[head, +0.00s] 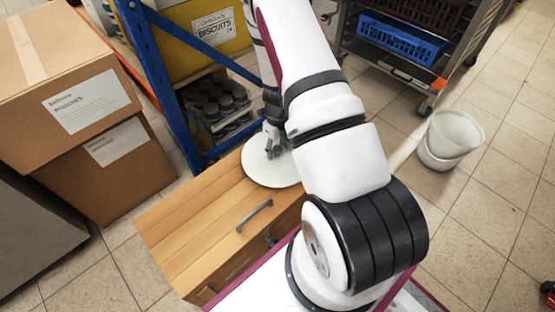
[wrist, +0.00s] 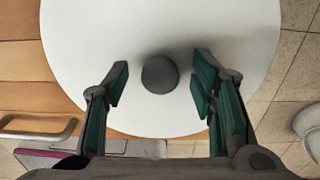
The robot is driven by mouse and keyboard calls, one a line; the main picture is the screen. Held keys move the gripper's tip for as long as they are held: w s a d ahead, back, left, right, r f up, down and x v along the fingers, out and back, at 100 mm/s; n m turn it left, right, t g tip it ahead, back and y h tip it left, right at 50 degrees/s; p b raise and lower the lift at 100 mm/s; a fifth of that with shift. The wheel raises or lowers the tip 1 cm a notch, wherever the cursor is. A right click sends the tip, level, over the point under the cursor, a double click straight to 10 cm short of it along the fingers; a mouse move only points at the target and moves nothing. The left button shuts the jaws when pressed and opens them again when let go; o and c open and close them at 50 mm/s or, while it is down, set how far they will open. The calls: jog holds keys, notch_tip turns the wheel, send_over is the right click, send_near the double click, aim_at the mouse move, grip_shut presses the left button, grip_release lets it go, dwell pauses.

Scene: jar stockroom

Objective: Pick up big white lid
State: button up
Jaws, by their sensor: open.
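The big white lid (head: 262,170) is a flat round disc lying on the wooden cabinet top, near its right end in the head view. In the wrist view the lid (wrist: 160,30) fills most of the picture, with a dark grey round knob (wrist: 160,74) at its middle. My gripper (wrist: 160,85) is open, with one finger on each side of the knob and a gap on both sides. In the head view my gripper (head: 273,143) is over the lid, and my arm hides part of the lid's right side.
A blue rack (head: 165,85) with dark jars (head: 215,103) stands behind. Cardboard boxes (head: 95,95) are stacked at left. A white bucket (head: 450,138) stands on the floor at right.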

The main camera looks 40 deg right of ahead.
jog(key=shift+f, duration=0.45)
grip_shut()
jog(key=shift+r, duration=0.15)
